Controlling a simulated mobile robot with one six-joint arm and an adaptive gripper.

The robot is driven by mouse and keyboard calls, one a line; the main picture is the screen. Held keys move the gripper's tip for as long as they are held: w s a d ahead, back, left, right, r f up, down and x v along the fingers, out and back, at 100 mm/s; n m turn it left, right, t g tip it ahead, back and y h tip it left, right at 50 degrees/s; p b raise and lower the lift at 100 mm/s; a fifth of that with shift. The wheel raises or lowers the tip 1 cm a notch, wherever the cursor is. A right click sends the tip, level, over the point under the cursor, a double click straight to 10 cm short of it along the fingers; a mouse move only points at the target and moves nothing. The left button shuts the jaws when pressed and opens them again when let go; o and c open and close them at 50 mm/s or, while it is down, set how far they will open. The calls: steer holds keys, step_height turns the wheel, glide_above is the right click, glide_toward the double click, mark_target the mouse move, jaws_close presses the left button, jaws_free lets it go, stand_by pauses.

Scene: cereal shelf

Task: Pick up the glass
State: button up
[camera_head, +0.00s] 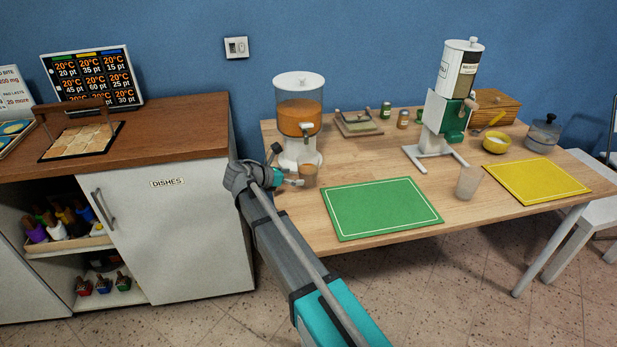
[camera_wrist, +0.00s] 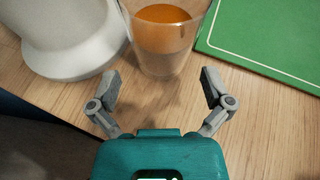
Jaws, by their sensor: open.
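A clear glass (camera_head: 308,175) holding orange liquid stands on the wooden table, just in front of the drink dispenser and left of the green mat. It also shows in the wrist view (camera_wrist: 165,38), upright at the top middle and cut off by the frame's top edge. My gripper (camera_wrist: 160,82) is open and empty, its two fingers spread with the glass a little ahead of the fingertips. In the head view my gripper (camera_head: 290,178) is at the table's left edge, close to the glass. A second glass (camera_head: 468,182), which looks empty, stands between the green and yellow mats.
The dispenser (camera_head: 299,112) with orange drink stands right behind the glass; its white base (camera_wrist: 68,40) is close on the left in the wrist view. The green mat (camera_head: 381,207) lies to the right. A cereal dispenser (camera_head: 447,105) and a yellow mat (camera_head: 536,182) are farther right.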

mark_target(299, 177)
stand_by(0.3)
steer(key=shift+b+x, duration=1)
steer(key=shift+x, duration=1.65)
steer(key=shift+s, duration=0.1)
steer(key=c, duration=1)
